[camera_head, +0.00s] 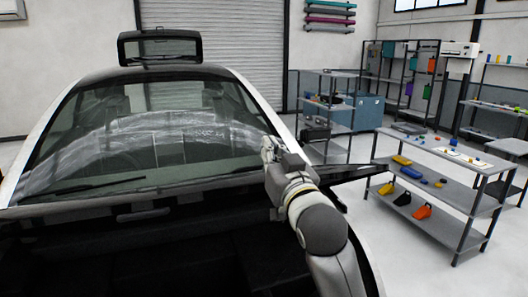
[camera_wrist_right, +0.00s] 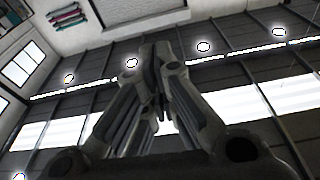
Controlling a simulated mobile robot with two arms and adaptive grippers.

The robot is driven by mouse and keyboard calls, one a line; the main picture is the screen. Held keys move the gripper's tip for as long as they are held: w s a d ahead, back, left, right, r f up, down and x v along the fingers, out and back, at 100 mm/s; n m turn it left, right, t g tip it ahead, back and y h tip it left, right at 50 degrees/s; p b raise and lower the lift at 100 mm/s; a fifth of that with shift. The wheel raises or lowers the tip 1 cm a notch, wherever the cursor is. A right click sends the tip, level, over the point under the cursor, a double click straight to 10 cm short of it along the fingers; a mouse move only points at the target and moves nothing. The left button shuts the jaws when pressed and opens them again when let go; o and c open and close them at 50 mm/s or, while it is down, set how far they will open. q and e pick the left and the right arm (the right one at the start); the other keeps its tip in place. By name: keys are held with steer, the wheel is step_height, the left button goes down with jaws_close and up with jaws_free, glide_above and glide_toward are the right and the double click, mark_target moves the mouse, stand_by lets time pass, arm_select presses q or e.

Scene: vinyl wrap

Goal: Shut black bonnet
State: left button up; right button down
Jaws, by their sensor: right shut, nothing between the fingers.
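The black bonnet (camera_head: 120,232) shows as a broad dark surface in front of the white car's windscreen (camera_head: 140,135) in the head view. It is too dark to tell panel from engine bay clearly or how far it stands open. My right gripper (camera_head: 268,148) is near its right side, in front of the windscreen's lower right corner. I cannot tell whether it touches the bonnet. In the right wrist view its fingers (camera_wrist_right: 158,62) are together, with nothing between them, and point up toward the ceiling. My left gripper is out of view.
A grey shelf table (camera_head: 440,155) with coloured tools and bins stands to the right. More racks (camera_head: 335,105) stand behind it. A black box-like frame (camera_head: 160,47) shows above the car roof. Floor is clear between car and table.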

steer(key=w+p, duration=0.1)
steer(key=w+a+f+p, duration=0.1)
steer(key=w+p, duration=0.1)
steer(key=w, duration=0.1)
steer(key=shift+a+f, duration=0.2)
steer(key=shift+f, duration=0.2)
steer(key=shift+s+f+p, duration=0.2)
steer(key=shift+f+p, duration=0.2)
steer(key=shift+f, duration=0.25)
steer(key=shift+f, duration=0.15)
